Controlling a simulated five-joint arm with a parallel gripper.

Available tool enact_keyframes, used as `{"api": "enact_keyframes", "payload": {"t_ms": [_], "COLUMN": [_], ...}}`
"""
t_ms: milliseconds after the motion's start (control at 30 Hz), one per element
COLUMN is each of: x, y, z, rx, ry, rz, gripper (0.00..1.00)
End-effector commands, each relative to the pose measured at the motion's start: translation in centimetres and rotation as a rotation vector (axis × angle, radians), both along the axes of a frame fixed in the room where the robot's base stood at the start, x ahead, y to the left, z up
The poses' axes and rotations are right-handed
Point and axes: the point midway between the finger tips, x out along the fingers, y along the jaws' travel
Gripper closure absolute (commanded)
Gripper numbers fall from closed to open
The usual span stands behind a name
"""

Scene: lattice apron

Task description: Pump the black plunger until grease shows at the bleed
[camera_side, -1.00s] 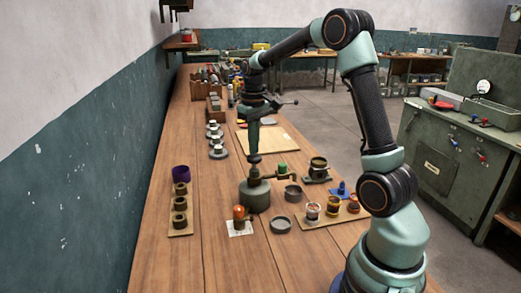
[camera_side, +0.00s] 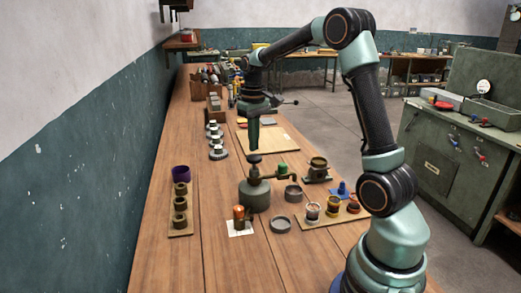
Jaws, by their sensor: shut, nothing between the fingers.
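A squat green-grey pump pot (camera_side: 255,195) stands on the wooden bench. Its black plunger knob (camera_side: 255,159) sits upright on top on a thin rod. My gripper (camera_side: 254,148) points straight down just above the knob, shut and empty. A spout pipe (camera_side: 283,178) leaves the pot to the right, with a green part (camera_side: 283,168) near it. A small grey cup (camera_side: 293,192) is beside the spout's end. The bleed is too small to make out, and I cannot see any grease.
A shallow grey dish (camera_side: 281,224) and a board of small pots (camera_side: 312,211) are at right. A board with dark rings (camera_side: 180,220) is at left.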

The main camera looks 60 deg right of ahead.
Motion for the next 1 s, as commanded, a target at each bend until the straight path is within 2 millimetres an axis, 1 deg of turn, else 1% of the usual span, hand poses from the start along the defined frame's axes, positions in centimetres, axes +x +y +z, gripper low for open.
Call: {"api": "enact_keyframes", "payload": {"t_ms": [600,733,1000], "x": [0.0,0.0,0.0], "y": [0.0,0.0,0.0], "z": [5.3,5.9,5.9], "rx": [-0.002,-0.001,0.000], "ry": [-0.003,-0.002,-0.001], "rz": [0.000,0.000,0.000], "gripper": [1.00,1.00,1.00]}}
